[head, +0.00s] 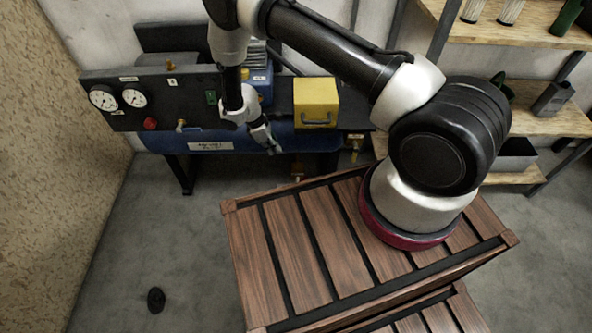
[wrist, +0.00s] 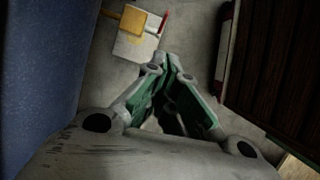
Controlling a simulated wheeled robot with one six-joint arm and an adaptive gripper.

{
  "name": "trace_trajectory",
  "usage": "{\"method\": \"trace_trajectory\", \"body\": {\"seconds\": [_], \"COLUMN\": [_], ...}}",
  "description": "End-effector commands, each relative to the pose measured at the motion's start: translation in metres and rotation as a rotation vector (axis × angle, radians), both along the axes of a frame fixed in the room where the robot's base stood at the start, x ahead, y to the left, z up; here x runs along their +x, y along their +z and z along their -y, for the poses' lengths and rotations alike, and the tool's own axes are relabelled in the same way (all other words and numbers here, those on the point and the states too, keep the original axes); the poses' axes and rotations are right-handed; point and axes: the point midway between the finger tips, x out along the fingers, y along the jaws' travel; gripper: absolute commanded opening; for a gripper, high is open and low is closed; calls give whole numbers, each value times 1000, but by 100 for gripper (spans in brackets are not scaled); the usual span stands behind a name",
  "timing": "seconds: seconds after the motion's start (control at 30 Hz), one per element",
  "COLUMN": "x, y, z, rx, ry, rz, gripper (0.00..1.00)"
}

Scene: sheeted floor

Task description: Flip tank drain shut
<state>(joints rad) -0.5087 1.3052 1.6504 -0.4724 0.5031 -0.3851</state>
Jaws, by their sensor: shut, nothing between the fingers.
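The blue tank (head: 235,141) lies low along the wall, and its blue side fills the left of the wrist view (wrist: 40,80). A small brass-coloured fitting (head: 298,171) shows below the tank in the head view. In the wrist view a pale block with a yellow bar (wrist: 133,20) and a thin red piece lies beyond my fingertips; it looks like the drain valve, but I cannot tell which way its lever is set. My gripper (head: 270,146) points down in front of the tank, fingers shut and empty. It is apart from the block in the wrist view (wrist: 167,65).
A slatted wooden crate (head: 285,250) stands close in front, also at right in the wrist view (wrist: 270,70). A black gauge panel (head: 150,97) and a yellow box (head: 316,101) are above the tank. A small black object (head: 156,300) lies on the open floor at left.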

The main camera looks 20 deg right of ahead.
Motion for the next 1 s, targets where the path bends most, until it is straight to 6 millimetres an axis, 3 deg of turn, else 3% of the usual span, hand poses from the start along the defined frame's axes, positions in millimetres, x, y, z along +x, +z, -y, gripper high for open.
{"method": "trace_trajectory", "body": {"seconds": [0.03,0.2,0.33,0.5,0.7,1.0], "x": [-11,-29,-29,-18,-19,-18], "y": [-22,-64,-77,-72,-70,-69], "z": [-2,-1,2,1,4,4], "rx": [-13,-18,-4,27,53,58], "ry": [127,556,861,1168,1337,1362], "rz": [-63,-261,-401,-532,-620,-630], "gripper": [0,0,0,0,0,0]}}
